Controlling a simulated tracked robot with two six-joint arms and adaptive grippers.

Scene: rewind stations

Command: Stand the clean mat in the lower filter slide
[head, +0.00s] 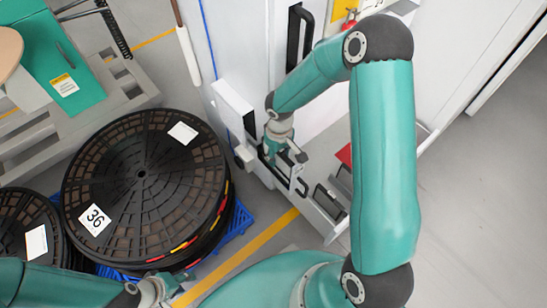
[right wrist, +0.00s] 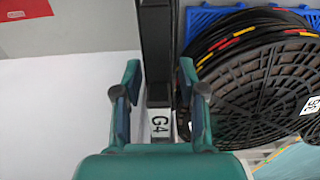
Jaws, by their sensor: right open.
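My right gripper (head: 288,153) is at the lower front of the white machine (head: 237,60). In the right wrist view the right gripper (right wrist: 160,75) is open, with one finger on each side of a dark upright bar (right wrist: 157,35). A white label reading G4 (right wrist: 159,123) shows between the fingers. I cannot tell whether the bar is part of a filter slide or a mat. No clean mat can be made out for certain. My left gripper (head: 156,291) is at the bottom left, beside the large reel; its finger opening cannot be made out.
A large black reel labelled 36 (head: 140,172) lies on a blue pallet (head: 238,222) at the left, with a smaller reel (head: 22,225) beside it. The reel also shows in the right wrist view (right wrist: 250,85). Grey floor (head: 480,210) is clear at the right.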

